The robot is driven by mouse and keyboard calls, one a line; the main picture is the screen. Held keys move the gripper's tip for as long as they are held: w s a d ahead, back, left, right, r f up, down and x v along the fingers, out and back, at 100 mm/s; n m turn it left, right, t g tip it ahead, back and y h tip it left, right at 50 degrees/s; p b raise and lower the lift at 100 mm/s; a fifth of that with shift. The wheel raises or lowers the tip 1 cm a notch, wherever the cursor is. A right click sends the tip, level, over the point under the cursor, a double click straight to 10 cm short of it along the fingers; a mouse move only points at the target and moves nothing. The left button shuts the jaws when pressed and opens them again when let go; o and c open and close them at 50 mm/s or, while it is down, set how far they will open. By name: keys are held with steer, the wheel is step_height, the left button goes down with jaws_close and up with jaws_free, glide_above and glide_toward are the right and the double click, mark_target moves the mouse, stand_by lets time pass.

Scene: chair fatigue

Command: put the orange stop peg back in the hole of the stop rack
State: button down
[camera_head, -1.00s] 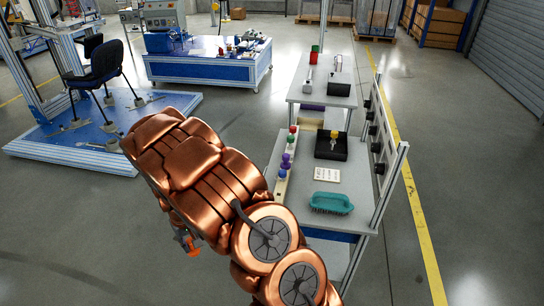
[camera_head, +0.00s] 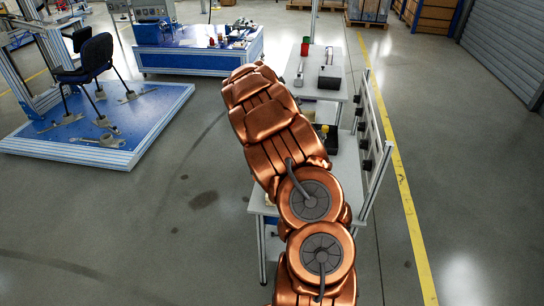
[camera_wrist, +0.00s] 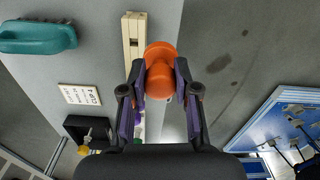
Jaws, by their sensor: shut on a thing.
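The orange stop peg (camera_wrist: 161,58) is between the fingertips of my gripper (camera_wrist: 160,76) in the wrist view, with its round orange head toward the top. My gripper is shut on it. The stop rack (camera_wrist: 133,36), a pale narrow bar with a dark hole (camera_wrist: 134,42) near its end, lies just left of the peg in that view. The peg overlaps the rack's right edge in the picture; the gap in height cannot be told. In the head view my arm hides the gripper, the peg and most of the rack.
Purple (camera_wrist: 138,116) and green pegs stand along the rack, partly behind my fingers. A teal brush (camera_wrist: 38,37), a white label card (camera_wrist: 80,94) and a black box (camera_wrist: 88,130) sit on the grey bench (camera_wrist: 95,60) to the left. Open floor (camera_wrist: 225,60) lies right.

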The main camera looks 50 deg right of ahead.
steer(key=shift+m, duration=0.7)
steer(key=d, duration=0.1)
steer(key=s+d+r, duration=0.1)
steer(key=d, duration=0.1)
steer(key=s+d+r, duration=0.1)
steer(key=shift+s+d+r+p, duration=0.15)
steer(key=shift+s+d+p, duration=0.05)
steer(key=shift+p, duration=0.1)
steer(key=shift+a+b, duration=0.1)
steer(key=shift+b, duration=0.2)
steer(key=shift+s+a+f+b, duration=0.1)
steer(key=shift+f+b, duration=0.6)
steer(key=shift+f, duration=0.75)
steer(key=shift+s+f+b, duration=0.1)
steer(key=shift+f+b, duration=0.55)
steer(key=shift+f, duration=0.8)
steer(key=shift+b, duration=0.85)
steer(key=shift+f+b, duration=0.9)
steer(key=shift+f, duration=1.15)
